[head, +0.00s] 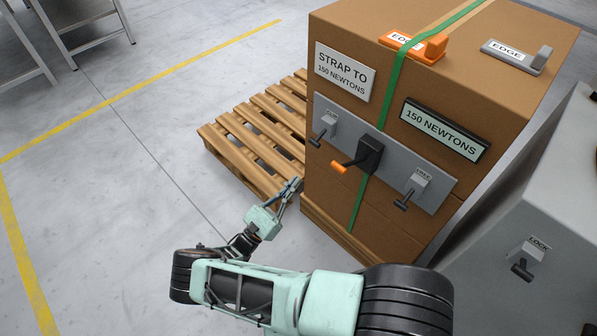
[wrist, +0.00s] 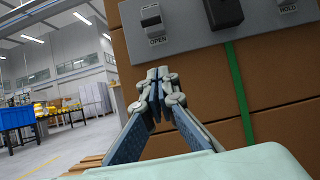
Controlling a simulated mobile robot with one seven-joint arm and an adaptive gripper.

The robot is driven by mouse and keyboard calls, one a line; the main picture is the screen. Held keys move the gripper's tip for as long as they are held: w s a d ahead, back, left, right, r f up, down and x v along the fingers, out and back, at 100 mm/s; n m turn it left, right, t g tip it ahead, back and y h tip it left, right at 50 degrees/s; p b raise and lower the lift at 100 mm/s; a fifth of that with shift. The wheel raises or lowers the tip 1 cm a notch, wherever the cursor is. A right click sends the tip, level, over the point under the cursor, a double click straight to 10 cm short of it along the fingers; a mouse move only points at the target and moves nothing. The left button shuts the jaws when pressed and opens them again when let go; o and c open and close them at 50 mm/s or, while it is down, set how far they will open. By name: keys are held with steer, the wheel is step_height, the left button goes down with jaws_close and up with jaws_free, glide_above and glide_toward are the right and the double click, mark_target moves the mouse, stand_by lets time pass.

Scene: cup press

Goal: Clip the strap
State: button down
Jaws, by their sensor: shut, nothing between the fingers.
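A green strap (head: 391,103) runs over the top of a brown carton stack (head: 285,30) and down its front; it also shows in the wrist view (wrist: 238,95). On the front it passes at a black tensioner (head: 370,155) with an orange-tipped handle (head: 340,168). The tensioner's lower part shows at the top of the wrist view (wrist: 224,12). On top, the strap crosses an orange block (head: 425,47) marked EDGE. A display (head: 444,130) reads 150 NEWTONS. My gripper (head: 291,186) is shut and empty, left of the carton front and below the grey panel (head: 440,188).
The panel has a left lever (head: 319,135), labelled OPEN in the wrist view, and a right lever (head: 404,201), labelled HOLD there. A grey block (head: 510,55) marked EDGE lies on top. A LOCK lever (head: 523,268) is on the grey cabinet at right. A wooden pallet (head: 235,150) lies behind.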

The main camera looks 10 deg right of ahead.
mark_target(321, 135)
steer(key=w+d+r, duration=0.3)
steer(key=d+r, duration=0.2)
steer(key=r, duration=0.3)
steer(key=shift+w+d+p, duration=0.15)
steer(key=shift+w+p, duration=0.15)
steer(key=shift+w, duration=0.1)
steer(key=shift+r, duration=0.2)
steer(key=shift+s+r+p, duration=0.1)
steer(key=shift+p, duration=0.65)
